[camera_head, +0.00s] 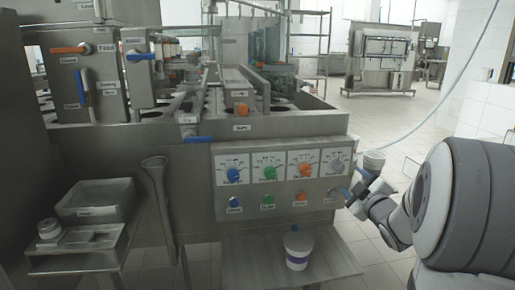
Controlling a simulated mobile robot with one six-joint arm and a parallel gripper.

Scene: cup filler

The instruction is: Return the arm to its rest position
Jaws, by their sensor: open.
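My gripper (358,194) is at the right, in front of the right end of the machine's control panel (277,180). Its dark jaws are small in the picture and look empty. My grey and white arm reaches in from the right edge. The jaws are close to the panel's right edge; I cannot tell whether they touch anything there.
The steel filling machine (160,170) fills the left and middle. Its panel has several dials and coloured buttons. A metal tray (95,200) and a funnel-shaped chute (160,195) are at the left. Tiled floor (390,120) is open at the back right.

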